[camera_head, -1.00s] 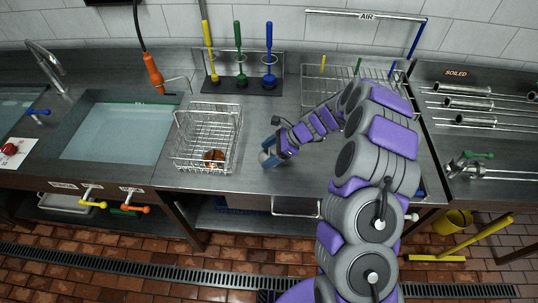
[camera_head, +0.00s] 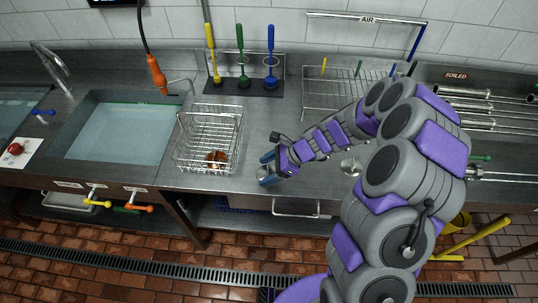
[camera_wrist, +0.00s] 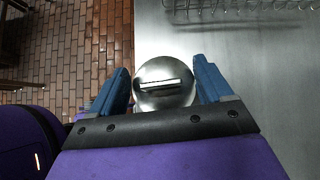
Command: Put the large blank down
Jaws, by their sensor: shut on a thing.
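The large blank (camera_wrist: 166,92) is a round, shiny metal disc with a raised bar across its face. In the wrist view it sits between the two blue fingers of my gripper (camera_wrist: 163,76), which is shut on it. In the head view my gripper (camera_head: 267,166) is low near the front of the steel counter (camera_head: 310,180), just right of the wire basket. The blank (camera_head: 264,175) shows only as a small metal patch at the fingertips. I cannot tell whether it touches the counter.
The wire basket (camera_head: 209,135) holds an orange-brown piece (camera_head: 217,158). Another round metal piece (camera_head: 351,166) lies on the counter to the right, beside my arm. A water-filled sink (camera_head: 120,130) is left.

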